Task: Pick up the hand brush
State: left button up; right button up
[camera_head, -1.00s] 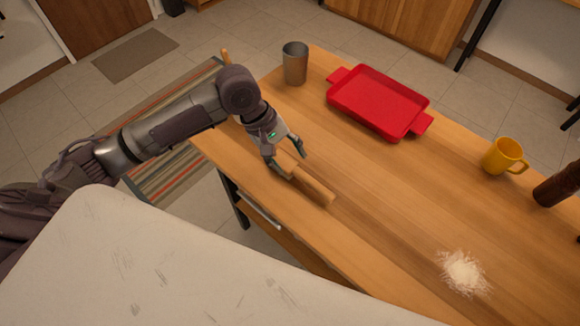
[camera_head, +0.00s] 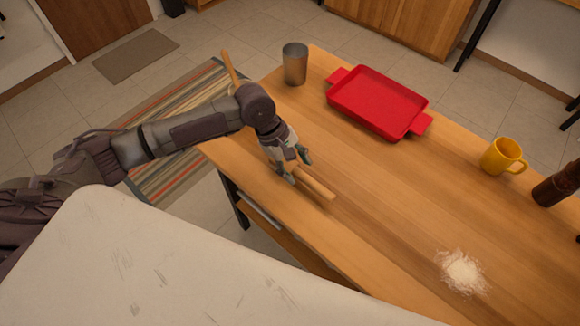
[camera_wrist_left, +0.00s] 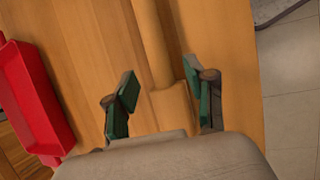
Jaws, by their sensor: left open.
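The hand brush (camera_head: 317,188) is wooden and lies on the wooden table near its left edge. Its handle points toward the lower right in the head view. My left gripper (camera_head: 298,169) is open, low over the brush, with a finger on each side of it. In the left wrist view, the brush (camera_wrist_left: 152,45) runs between the two green-padded fingers of the left gripper (camera_wrist_left: 160,75); its wider part lies closer to the palm. Contact with the fingers cannot be told. The palm hides the brush's near end. My right gripper is not in view.
A red tray (camera_head: 378,101) and a metal cup (camera_head: 295,64) stand at the table's back. A yellow mug (camera_head: 502,156) and a dark brown cylinder (camera_head: 558,186) are at the right. White powder (camera_head: 462,272) lies near the front. The table (camera_head: 390,205) is bare mid-way.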

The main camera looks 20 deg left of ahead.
aim_at(299, 173)
pick_arm(q)
jog(key=x, duration=0.3)
jog(key=shift+d+f, duration=0.15)
jog(key=shift+f, duration=0.15)
grip_shut()
